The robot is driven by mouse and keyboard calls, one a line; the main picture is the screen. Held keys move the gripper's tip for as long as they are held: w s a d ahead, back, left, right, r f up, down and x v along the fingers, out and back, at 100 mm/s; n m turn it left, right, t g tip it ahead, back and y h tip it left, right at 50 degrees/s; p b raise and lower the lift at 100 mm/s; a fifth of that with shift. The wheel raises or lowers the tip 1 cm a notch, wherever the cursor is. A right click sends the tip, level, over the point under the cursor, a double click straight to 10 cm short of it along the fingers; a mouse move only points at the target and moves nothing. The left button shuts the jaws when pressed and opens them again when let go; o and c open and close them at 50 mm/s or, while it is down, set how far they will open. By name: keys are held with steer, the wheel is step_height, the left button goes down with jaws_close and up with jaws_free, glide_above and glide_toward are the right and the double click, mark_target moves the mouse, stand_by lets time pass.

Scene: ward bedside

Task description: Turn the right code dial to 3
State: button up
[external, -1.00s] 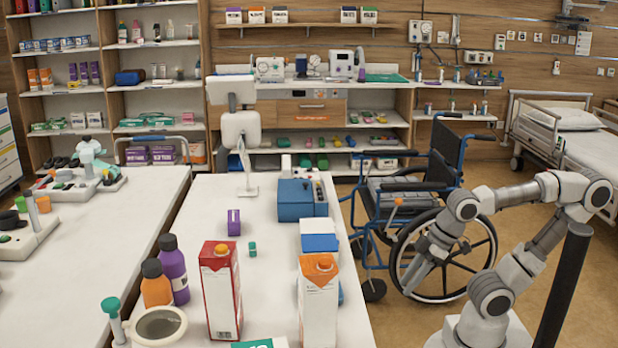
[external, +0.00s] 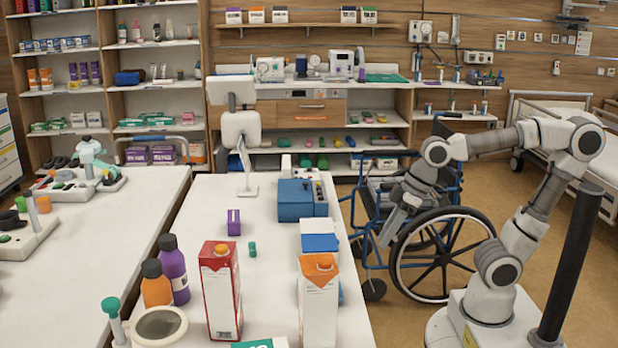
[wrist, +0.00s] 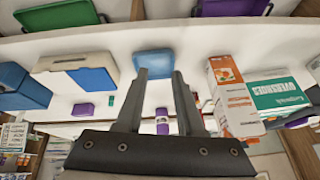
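I cannot make out a code dial or its digits in either view. A blue box (external: 295,201) with a panel of small knobs or buttons (external: 319,193) stands on the middle table; whether any of these is the code dial is too small to tell. A white-and-blue box (external: 319,240) stands nearer on the same table; it seems to show in the wrist view (wrist: 78,70). My gripper (external: 386,236) is right of the table, in front of the wheelchair. In the wrist view my gripper (wrist: 158,78) has its two fingers apart with nothing held between them.
An orange-topped carton (external: 318,300), a red-and-white carton (external: 221,290) and a purple bottle (external: 173,270) crowd the table's near end. A small purple box (external: 234,222) sits mid-table. A wheelchair (external: 447,255) stands close by my arm. The table's right edge lies left of my gripper.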

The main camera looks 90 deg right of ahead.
steer(key=w+d+r+m+p, duration=0.2)
steer(key=w+d+r+p, duration=0.45)
steer(key=d, duration=0.35)
steer(key=r+m+g+h+p, duration=0.2)
steer(key=m+h+p, duration=0.25)
steer(key=p, duration=0.95)
glide_above(319, 187)
steer(key=s+a, duration=0.5)
steer(key=shift+m+y, duration=0.45)
steer(key=x, duration=1.7)
steer(key=shift+s+a+f, duration=0.1)
steer(key=shift+s, duration=0.2)
steer(key=shift+c, duration=0.4)
jaws_close()
